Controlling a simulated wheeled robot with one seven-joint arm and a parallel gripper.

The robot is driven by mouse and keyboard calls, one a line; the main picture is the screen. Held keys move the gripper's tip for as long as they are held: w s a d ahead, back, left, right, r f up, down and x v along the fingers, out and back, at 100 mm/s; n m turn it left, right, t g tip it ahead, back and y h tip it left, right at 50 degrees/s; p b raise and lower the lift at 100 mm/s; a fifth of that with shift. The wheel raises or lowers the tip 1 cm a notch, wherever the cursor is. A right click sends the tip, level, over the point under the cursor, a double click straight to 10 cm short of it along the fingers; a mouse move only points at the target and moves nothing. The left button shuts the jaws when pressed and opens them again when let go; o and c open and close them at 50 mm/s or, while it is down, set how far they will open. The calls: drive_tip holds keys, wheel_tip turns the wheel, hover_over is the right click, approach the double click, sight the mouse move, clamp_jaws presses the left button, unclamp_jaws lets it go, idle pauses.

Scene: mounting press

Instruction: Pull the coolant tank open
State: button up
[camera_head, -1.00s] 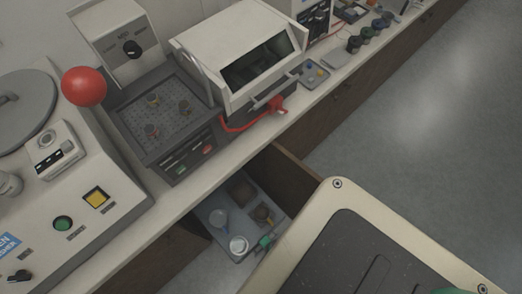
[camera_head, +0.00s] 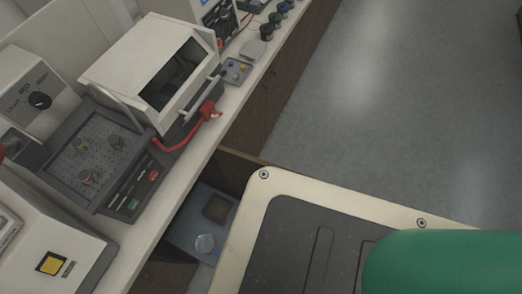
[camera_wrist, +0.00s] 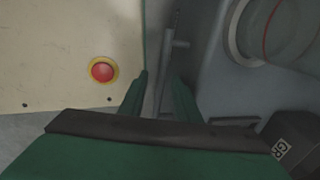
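No part in view is marked as the coolant tank, and I cannot tell which surface belongs to it. In the wrist view, my gripper (camera_wrist: 160,98) has two dark green fingers standing apart. A thin grey bar (camera_wrist: 156,75) with a short side stub shows between them. I cannot tell whether the fingers touch it. A grey-blue surface (camera_wrist: 205,75) lies to the right of the bar. The fingers are not visible in the head view, where a green part of my arm (camera_head: 450,262) fills the lower right.
The wrist view shows a red button (camera_wrist: 103,70) on a cream panel, a round fitting (camera_wrist: 240,35) and a dark block (camera_wrist: 290,140). Floor (camera_head: 400,110) is clear at right.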

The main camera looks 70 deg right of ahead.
drive_tip(key=shift+d+r, duration=0.1)
drive_tip(key=shift+r, duration=0.05)
wheel_tip(320, 180, up, 10)
drive_tip(key=s, duration=0.2)
drive_tip(key=shift+r, duration=0.2)
idle(0.4)
idle(0.5)
drive_tip(key=w+a+r+n+t, duration=0.3)
drive_tip(key=r+n, duration=0.3)
drive_tip(key=r, duration=1)
drive_tip(key=w+a+r+n+t, duration=0.4)
drive_tip(key=r+n, duration=0.3)
drive_tip(key=r, duration=1)
drive_tip(key=w+a+r+n+t, duration=0.4)
drive_tip(key=r+n+t, duration=0.2)
drive_tip(key=r, duration=1)
drive_tip(key=shift+a+r, duration=0.35)
drive_tip(key=shift+a, duration=0.05)
drive_tip(key=shift+s, duration=0.2)
